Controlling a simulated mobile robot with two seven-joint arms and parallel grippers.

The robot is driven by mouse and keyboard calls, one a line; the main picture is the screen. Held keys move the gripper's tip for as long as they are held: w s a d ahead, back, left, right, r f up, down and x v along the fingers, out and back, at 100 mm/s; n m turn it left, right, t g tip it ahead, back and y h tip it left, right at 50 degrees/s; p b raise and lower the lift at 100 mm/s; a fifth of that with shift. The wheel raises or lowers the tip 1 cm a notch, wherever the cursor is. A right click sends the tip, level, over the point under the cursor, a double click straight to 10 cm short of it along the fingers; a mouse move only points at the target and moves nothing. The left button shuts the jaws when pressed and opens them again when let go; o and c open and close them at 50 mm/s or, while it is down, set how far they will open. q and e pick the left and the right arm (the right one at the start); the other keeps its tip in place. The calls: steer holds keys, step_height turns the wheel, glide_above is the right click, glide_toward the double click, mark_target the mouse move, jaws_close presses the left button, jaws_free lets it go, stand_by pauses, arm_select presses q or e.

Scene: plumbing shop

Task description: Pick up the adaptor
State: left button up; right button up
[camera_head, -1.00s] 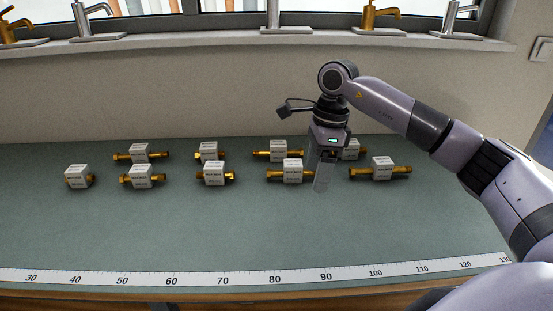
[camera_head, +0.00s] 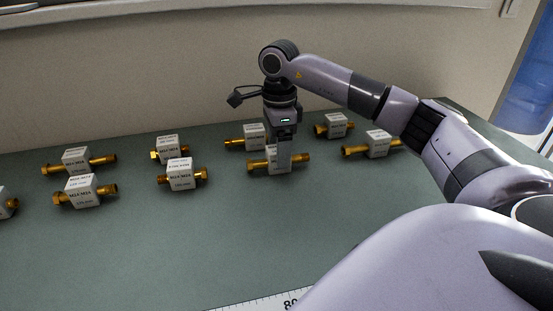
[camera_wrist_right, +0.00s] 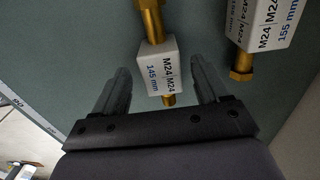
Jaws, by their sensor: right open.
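Several adaptors, brass fittings with white labelled blocks, lie on the green bench. In the head view my right gripper (camera_head: 283,165) points down at a front-row adaptor (camera_head: 258,164), hiding part of its white block. In the right wrist view my right gripper (camera_wrist_right: 162,88) is open. An adaptor (camera_wrist_right: 157,62) labelled M24/M24, 145 mm lies between and just ahead of its fingertips, with no visible grip on it. A second adaptor (camera_wrist_right: 262,22) labelled 155 mm lies to the right. My left gripper is in neither view.
Neighbouring adaptors stand close by: one behind (camera_head: 253,137), one back right (camera_head: 335,125), one to the right (camera_head: 379,143) and one to the left (camera_head: 181,173). The front of the bench (camera_head: 150,255) is clear. A measuring strip (camera_head: 255,302) runs along the front edge.

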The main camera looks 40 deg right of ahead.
step_height(320, 180, down, 4)
steer(key=shift+w+r, duration=0.1)
steer(key=shift+r, duration=0.15)
steer(key=shift+c, duration=0.3)
steer(key=shift+r, duration=0.1)
steer(key=c, duration=1.1)
